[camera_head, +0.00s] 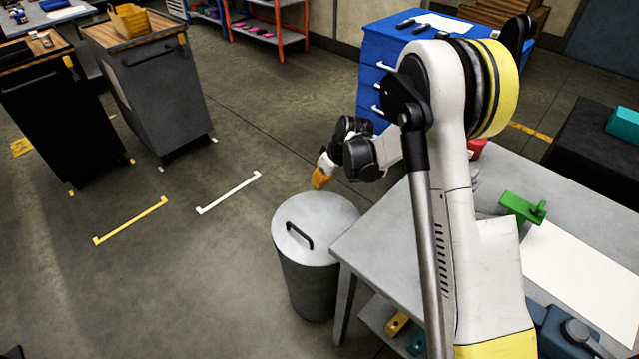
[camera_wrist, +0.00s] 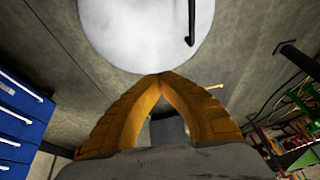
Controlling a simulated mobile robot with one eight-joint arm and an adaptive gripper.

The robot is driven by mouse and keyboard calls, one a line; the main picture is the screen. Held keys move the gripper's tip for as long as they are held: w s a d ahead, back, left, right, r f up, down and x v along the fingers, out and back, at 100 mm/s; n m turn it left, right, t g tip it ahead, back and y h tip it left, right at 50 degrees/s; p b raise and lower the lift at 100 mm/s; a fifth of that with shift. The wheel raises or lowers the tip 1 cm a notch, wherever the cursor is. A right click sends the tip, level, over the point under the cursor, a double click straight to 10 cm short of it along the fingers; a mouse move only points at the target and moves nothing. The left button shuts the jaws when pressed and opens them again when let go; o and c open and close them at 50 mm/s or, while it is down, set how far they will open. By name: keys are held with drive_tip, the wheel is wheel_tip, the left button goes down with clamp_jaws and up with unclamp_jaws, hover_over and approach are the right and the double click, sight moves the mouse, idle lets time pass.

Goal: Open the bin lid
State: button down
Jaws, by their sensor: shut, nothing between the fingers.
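The bin (camera_head: 308,285) is a round grey metal can standing on the floor beside the table. Its lid (camera_head: 328,212) is shut and flat on top, with a dark bar handle (camera_head: 298,236). In the wrist view the pale lid (camera_wrist: 140,30) fills the top middle, and the handle (camera_wrist: 191,20) shows at its right. My gripper (camera_head: 318,184) has orange fingers and is by the lid's far edge in the head view. The fingertips (camera_wrist: 160,78) meet in the wrist view, with nothing between them. I cannot tell whether they touch the lid.
A grey table (camera_head: 375,235) stands close to the bin's right side. A blue drawer cabinet (camera_head: 385,50) is behind my arm. Two wheeled carts, one grey (camera_head: 165,90) and one black (camera_head: 60,120), stand at the left. The floor left of the bin is clear.

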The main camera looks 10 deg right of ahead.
drive_tip(key=c, duration=1.5)
unclamp_jaws()
drive_tip(key=shift+o, duration=0.2)
drive_tip(key=v, duration=1.2)
